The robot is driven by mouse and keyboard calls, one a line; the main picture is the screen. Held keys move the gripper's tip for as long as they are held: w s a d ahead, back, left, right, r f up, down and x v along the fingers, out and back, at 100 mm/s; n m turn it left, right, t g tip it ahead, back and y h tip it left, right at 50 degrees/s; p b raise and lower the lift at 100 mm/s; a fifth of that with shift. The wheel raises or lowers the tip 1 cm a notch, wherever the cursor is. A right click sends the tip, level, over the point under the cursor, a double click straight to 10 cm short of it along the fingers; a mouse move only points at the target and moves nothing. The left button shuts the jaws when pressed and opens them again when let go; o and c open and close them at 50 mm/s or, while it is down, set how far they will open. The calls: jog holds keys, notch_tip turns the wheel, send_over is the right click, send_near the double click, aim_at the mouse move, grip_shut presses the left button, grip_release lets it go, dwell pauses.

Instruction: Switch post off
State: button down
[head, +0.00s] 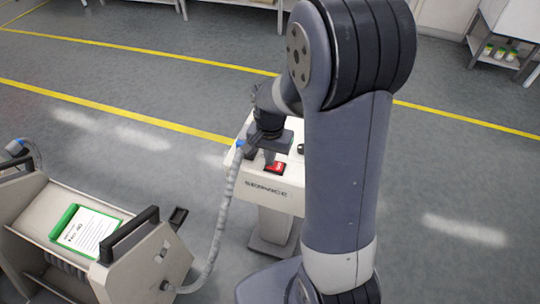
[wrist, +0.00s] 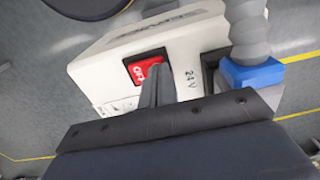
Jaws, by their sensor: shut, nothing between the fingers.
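The service post (head: 270,205) is a pale box on a pedestal, marked "SERVICE". On its top is a red rocker switch (head: 275,168) in a black frame, which also shows in the wrist view (wrist: 147,70). My gripper (head: 268,158) is shut and empty, pointing down at the post top. In the wrist view its fingertips (wrist: 152,84) are at the near edge of the switch and partly cover it; I cannot tell whether they touch. The switch's tilt is not clear.
A grey corrugated hose with a blue connector (wrist: 250,75) plugs in beside the "24 V" label. The hose (head: 222,215) runs down to a trolley (head: 150,262) with black handles and a green-framed card at lower left. Yellow-lined floor lies open behind.

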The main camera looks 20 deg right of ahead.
jog(key=shift+f, duration=0.1)
jog(key=shift+a+f, duration=0.1)
jog(key=shift+f, duration=0.05)
jog(key=shift+s+d+r, duration=0.35)
jog(key=shift+s+d, duration=0.05)
jog(key=shift+d, duration=0.25)
jog(key=shift+r, duration=0.1)
notch_tip(320, 180, up, 14)
jog(key=w+a+p, duration=0.1)
jog(key=a+p, duration=0.1)
jog(key=p, duration=0.1)
jog(key=shift+w+f+p, duration=0.2)
jog(key=shift+w+p, duration=0.1)
jog(key=shift+s, duration=0.15)
dwell(0.5)
